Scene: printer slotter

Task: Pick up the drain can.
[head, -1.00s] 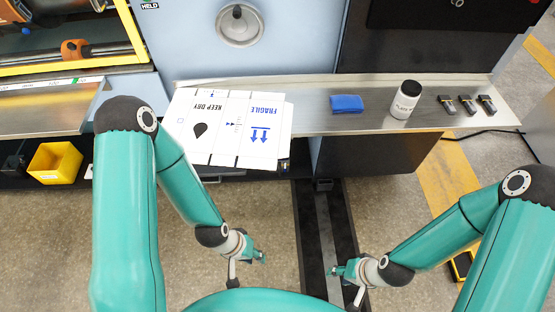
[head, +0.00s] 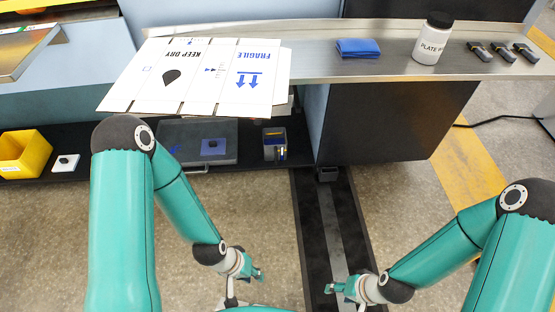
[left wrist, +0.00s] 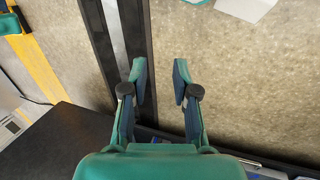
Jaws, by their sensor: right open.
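I cannot tell for sure which object is the drain can. A white jar (head: 432,40) with a black lid and a "PLATE" label stands upright on the metal shelf. A small dark open-topped holder (head: 274,146) with thin items in it stands on the low dark shelf. My left gripper (head: 259,273) hangs low over the floor, apart from everything. In the left wrist view my left gripper (left wrist: 160,72) is open, with nothing between its fingers. My right gripper (head: 331,288) is open and empty, near the dark floor track.
A flat white carton (head: 215,97) lies on the metal shelf (head: 308,62) and overhangs its front edge. A blue folded cloth (head: 358,48) and several small dark pieces (head: 503,54) also lie there. A yellow bin (head: 22,155) stands at the low left. The floor in front is clear.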

